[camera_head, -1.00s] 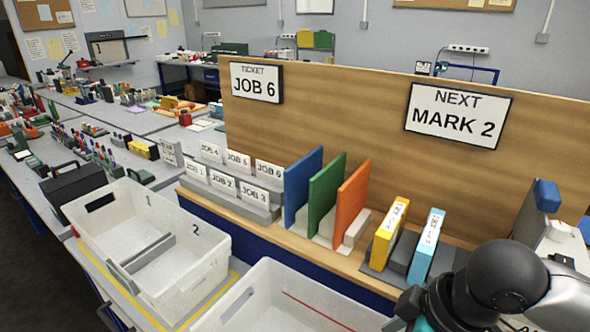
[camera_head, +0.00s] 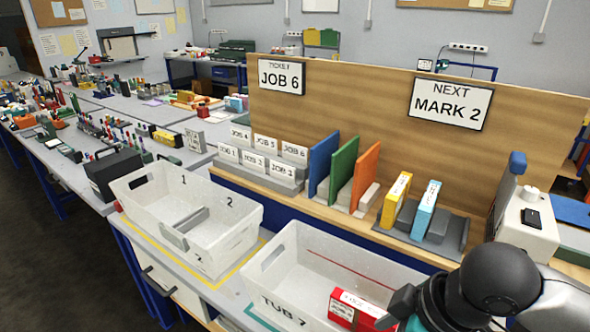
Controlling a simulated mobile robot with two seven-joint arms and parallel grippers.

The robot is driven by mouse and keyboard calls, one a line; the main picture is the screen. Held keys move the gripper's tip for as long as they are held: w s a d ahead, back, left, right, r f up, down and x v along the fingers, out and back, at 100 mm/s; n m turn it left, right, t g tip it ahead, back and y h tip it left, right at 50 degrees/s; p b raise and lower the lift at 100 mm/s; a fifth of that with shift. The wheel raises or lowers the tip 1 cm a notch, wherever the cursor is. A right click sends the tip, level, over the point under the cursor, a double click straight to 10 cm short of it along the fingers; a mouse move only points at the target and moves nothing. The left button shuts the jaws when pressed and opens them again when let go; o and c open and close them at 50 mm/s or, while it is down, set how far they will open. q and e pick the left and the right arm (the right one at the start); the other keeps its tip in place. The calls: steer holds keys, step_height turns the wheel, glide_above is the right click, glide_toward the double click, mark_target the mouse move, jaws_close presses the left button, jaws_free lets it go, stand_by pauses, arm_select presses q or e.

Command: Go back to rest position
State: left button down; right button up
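My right arm (camera_head: 500,290) comes in at the bottom right, with a black round joint and a grey link. Dark parts at its end sit near the red box, but the fingertips are not clear, so I cannot tell whether the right gripper is open or shut. My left arm and gripper are not in view. A red box with a white label (camera_head: 352,310) lies in the white tub marked TUB 7 (camera_head: 283,287). I cannot tell whether the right arm touches the box.
A white bin with compartments 1 and 2 (camera_head: 236,245) stands left of the tub. Behind are job card holders (camera_head: 262,175), blue, green and orange boards (camera_head: 343,168), and yellow (camera_head: 395,200) and light blue (camera_head: 425,209) boxes. A wooden panel (camera_head: 350,110) carries JOB 6 and MARK 2 signs.

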steer(key=a+f+m+t, duration=0.2)
steer(key=a+f, duration=0.2)
steer(key=f, duration=0.1)
steer(key=s+d+f+m+g+h, duration=0.1)
steer(key=s+d+f+m+h, duration=0.3)
steer(key=s+d+f+m, duration=0.45)
step_height(320, 180, down, 26)
steer(key=s+r+n+g+b, duration=0.1)
steer(key=s+b, duration=0.1)
steer(key=b, duration=0.3)
arm_select(q)
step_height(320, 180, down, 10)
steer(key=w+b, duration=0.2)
steer(key=b, duration=0.3)
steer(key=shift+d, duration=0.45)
arm_select(e)
steer(key=s+d+f+g, duration=0.1)
steer(key=s+d+f, duration=0.1)
steer(key=s+f, duration=1.3)
step_height(320, 180, down, 5)
steer(key=shift+d+f+g, duration=0.1)
steer(key=shift+d+g, duration=0.05)
steer(key=shift+g, duration=0.25)
steer(key=shift+s+n, duration=0.1)
steer(key=shift+n, duration=0.15)
